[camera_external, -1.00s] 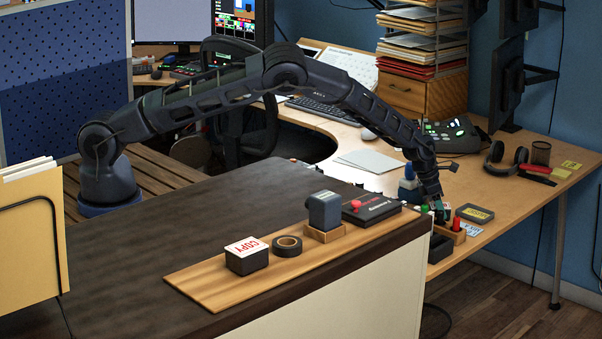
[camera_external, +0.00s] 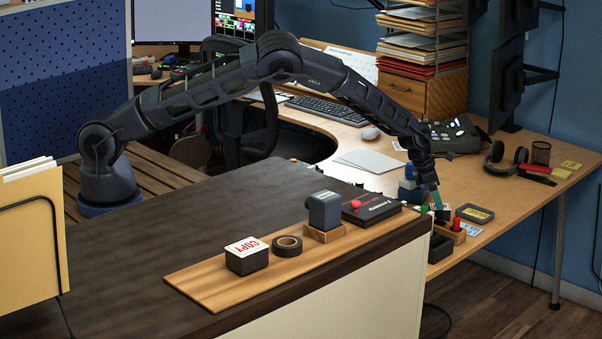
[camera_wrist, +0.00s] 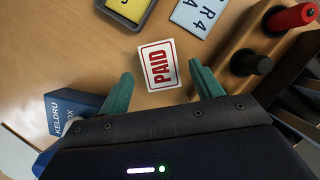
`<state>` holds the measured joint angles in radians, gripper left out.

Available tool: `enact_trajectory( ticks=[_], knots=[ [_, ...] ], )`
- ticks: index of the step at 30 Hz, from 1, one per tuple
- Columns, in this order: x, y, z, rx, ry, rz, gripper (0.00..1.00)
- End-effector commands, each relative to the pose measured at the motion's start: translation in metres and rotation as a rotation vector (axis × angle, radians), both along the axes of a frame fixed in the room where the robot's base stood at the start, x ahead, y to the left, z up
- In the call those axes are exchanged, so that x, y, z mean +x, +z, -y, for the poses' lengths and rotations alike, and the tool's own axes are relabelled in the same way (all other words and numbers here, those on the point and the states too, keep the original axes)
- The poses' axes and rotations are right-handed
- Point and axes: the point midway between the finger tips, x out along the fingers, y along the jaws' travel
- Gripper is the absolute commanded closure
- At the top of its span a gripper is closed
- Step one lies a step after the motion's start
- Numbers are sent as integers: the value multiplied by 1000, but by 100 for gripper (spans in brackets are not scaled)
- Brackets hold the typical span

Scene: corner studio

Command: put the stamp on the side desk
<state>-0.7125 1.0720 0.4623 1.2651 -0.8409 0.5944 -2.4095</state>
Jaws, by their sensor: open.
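A stamp with a white, red-bordered PAID top (camera_wrist: 158,65) is on the wooden desk in the wrist view. In the external view it is a small dark block with a pale top (camera_external: 441,214), partly hidden. My gripper (camera_wrist: 161,73) is open, with one teal finger on each side of the stamp's label in the picture. In the external view my gripper (camera_external: 437,204) points down just above the stamp. I cannot tell whether the fingers touch it. The wooden desk (camera_external: 490,215) has bare surface around the stamp. A COPY stamp (camera_external: 246,258) stands on the dark counter.
A wooden holder with red and black knobs (camera_wrist: 250,50) is close right of the fingers; a blue box (camera_wrist: 72,112) is close left. A yellow-faced pad (camera_wrist: 127,8) and a card (camera_wrist: 198,14) lie beyond. The dark counter (camera_external: 150,240) is in front.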

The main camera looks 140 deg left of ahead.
Motion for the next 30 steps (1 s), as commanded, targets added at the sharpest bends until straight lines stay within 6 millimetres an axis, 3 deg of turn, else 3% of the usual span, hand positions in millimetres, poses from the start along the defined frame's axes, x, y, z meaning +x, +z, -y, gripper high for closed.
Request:
enact_trajectory(
  ticks=[6, 12, 26, 30],
  knots=[
    [-10, 39, 11, 0, 0, 1, 35],
    [-18, 64, 19, 1, 0, 1, 35],
    [-22, 75, 23, 0, -1, 0, 35],
    [-13, 92, 36, 6, -54, -1, 35]
  ],
)
